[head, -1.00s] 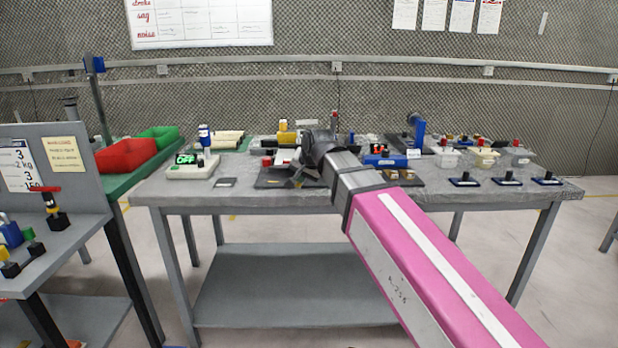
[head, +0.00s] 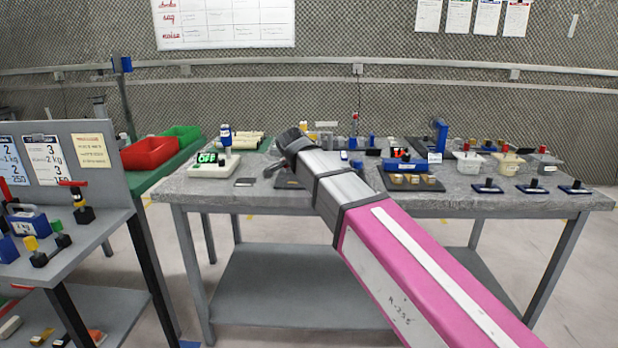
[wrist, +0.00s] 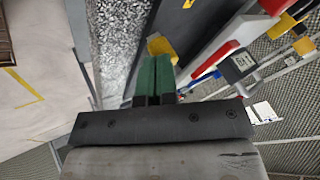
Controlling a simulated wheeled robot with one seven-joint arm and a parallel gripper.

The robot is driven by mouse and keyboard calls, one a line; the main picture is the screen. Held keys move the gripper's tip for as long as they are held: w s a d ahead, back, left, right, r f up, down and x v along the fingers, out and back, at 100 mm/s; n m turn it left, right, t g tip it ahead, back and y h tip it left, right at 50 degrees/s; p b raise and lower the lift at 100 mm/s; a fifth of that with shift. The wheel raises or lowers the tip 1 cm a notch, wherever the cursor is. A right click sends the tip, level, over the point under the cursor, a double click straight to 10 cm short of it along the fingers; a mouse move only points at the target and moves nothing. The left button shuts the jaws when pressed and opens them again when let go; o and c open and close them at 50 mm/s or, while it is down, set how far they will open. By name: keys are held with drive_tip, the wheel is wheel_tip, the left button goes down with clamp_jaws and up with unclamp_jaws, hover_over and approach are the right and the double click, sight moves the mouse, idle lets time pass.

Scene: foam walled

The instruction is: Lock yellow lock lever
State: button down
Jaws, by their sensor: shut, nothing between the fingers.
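My gripper (wrist: 158,82) shows in the wrist view as two green fingers, closed together with nothing between them. A small yellow piece (wrist: 160,46) lies just beyond the fingertips, over the grey table edge; it may be the yellow lock lever, but its full shape is not clear. More yellow parts (wrist: 284,26) show at the upper right, near a red-ended pale bar (wrist: 214,61). In the head view my gripper's end is dark and small above the middle left of the table, and my arm hides much of the fixture there.
Red (head: 150,153) and green bins stand at back left. A side shelf (head: 100,230) stands close at left.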

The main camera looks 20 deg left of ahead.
drive_tip(key=a+m+h, duration=0.1)
drive_tip(key=w+a+m+h, duration=0.1)
drive_tip(key=m, duration=0.1)
drive_tip(key=shift+w+m, duration=0.25)
drive_tip(key=shift+m, duration=0.05)
drive_tip(key=shift+w+a, duration=0.25)
drive_tip(key=shift+w, duration=0.05)
idle(0.3)
idle(0.5)
